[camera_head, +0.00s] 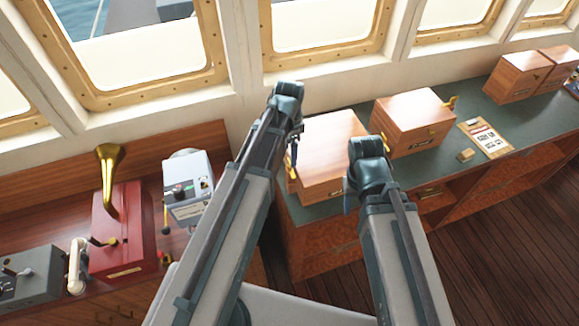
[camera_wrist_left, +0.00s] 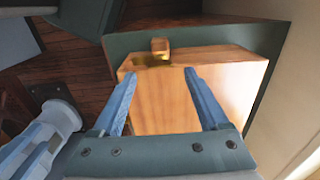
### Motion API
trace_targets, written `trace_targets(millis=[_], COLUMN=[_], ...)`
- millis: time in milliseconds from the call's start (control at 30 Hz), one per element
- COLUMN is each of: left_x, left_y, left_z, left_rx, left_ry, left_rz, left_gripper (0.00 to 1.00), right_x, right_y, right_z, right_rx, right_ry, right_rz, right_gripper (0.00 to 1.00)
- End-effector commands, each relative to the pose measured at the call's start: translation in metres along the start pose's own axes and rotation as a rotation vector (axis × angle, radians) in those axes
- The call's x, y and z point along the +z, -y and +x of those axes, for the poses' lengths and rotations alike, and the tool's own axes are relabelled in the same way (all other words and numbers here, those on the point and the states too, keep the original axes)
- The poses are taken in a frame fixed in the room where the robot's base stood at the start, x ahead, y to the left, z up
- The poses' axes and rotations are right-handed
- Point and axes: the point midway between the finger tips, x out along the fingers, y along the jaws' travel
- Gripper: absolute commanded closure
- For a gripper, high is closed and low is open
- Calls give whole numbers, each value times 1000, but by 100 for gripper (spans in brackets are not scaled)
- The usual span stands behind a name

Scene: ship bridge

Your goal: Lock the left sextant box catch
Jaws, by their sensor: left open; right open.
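The nearer wooden sextant box (camera_head: 325,150) stands on the green counter, partly hidden behind my arms. Brass pieces (camera_head: 291,168) show at its left side, partly covered by my left gripper (camera_head: 293,145). In the left wrist view the box (camera_wrist_left: 180,105) lies between and beyond the fingers of my left gripper (camera_wrist_left: 159,72), which are apart and empty. A brass catch (camera_wrist_left: 152,61) sits at the box's edge just ahead of the fingertips, with a small tan block beside it. My right gripper (camera_head: 349,198) is at the box's right front; its fingers are mostly hidden.
A second wooden box (camera_head: 413,122) with brass catches stands to the right. A red telegraph unit (camera_head: 117,235) and grey instrument (camera_head: 188,187) stand left. Windows line the back.

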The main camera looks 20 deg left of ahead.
Motion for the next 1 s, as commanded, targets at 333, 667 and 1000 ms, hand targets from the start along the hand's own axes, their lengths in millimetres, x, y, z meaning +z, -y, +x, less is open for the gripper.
trace_targets(millis=[333, 667, 1000], left_x=[0, 0, 0], left_y=[0, 0, 0], left_z=[43, 42, 42], left_rx=[0, 0, 0], left_ry=[0, 0, 0], left_rz=[0, 0, 0], left_gripper=[22, 24, 86], right_x=[-3, -3, -3], right_y=[4, 4, 4], right_z=[43, 42, 42], right_rx=[1, 1, 1], right_ry=[-1, 0, 0], right_rz=[-4, -5, -5], right_gripper=[50, 50, 50])
